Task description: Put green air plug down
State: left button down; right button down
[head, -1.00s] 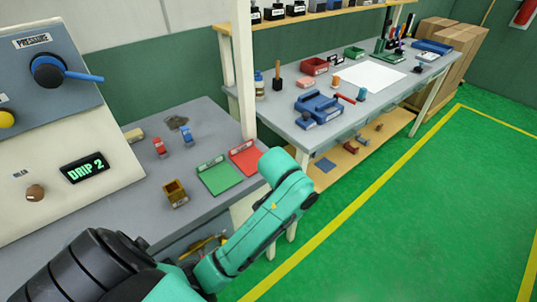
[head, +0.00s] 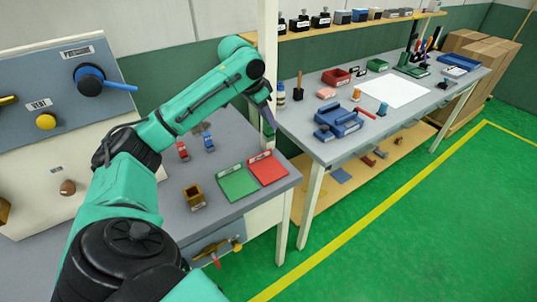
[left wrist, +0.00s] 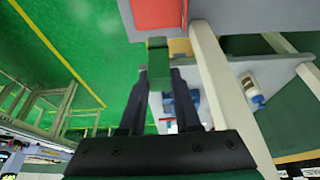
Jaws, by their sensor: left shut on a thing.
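My left gripper (head: 266,112) is raised over the far right corner of the near grey bench (head: 225,135), close to the white post. In the left wrist view, its two dark fingers (left wrist: 158,85) are shut on a small green block-like piece, the green air plug (left wrist: 158,58). The plug is in the air, touching nothing but the fingers as far as I can see. A green mat (head: 238,185) and a red mat (head: 268,169) lie side by side on the bench, nearer than the gripper. My right gripper is not in view.
A red piece (head: 182,150) and a blue piece (head: 209,143) stand on the bench behind a small brown box (head: 194,197). The white post (head: 268,50) rises close beside the gripper. A second bench (head: 395,92) holds bins and a blue tool.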

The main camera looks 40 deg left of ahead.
pick_arm(q)
notch_tip(320, 180, down, 13)
jog(key=shift+f+p, duration=0.15)
jog(key=shift+p, duration=0.6)
jog(key=c, duration=0.6)
grip_release()
jog(key=b+v, duration=0.2)
jog(key=v, duration=1)
jog(key=shift+a, duration=0.1)
